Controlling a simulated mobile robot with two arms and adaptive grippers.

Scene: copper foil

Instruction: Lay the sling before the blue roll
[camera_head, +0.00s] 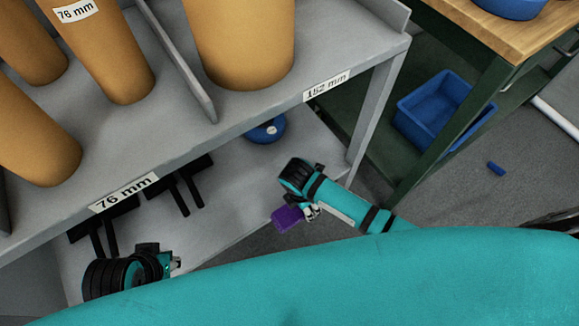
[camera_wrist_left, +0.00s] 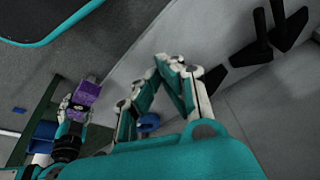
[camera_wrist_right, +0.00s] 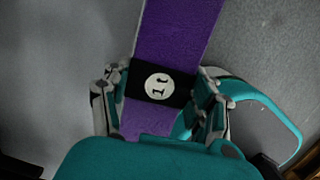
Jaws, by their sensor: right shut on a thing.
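The purple sling (camera_head: 288,217) is a folded strip with a black band and a white label reading 1 t, seen close in the right wrist view (camera_wrist_right: 180,40). My right gripper (camera_head: 311,211) is shut on it and holds it out by the lower shelf's edge. A round blue roll (camera_head: 266,131) with a pale centre sits on the lower shelf, partly hidden by the upper shelf. The sling is in front of it, apart. My left gripper (camera_head: 175,264) is over the lower shelf at left; its fingertips (camera_wrist_left: 158,66) meet with nothing between them.
Tan cylinders (camera_head: 240,40) stand on the grey upper shelf (camera_head: 180,130), whose edge overhangs the lower shelf (camera_head: 225,195). Black pronged holders (camera_head: 185,190) lie at the lower shelf's left. A blue bin (camera_head: 435,105) is under the wooden bench (camera_head: 535,35). A small blue cylinder (camera_head: 496,168) lies on the floor.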

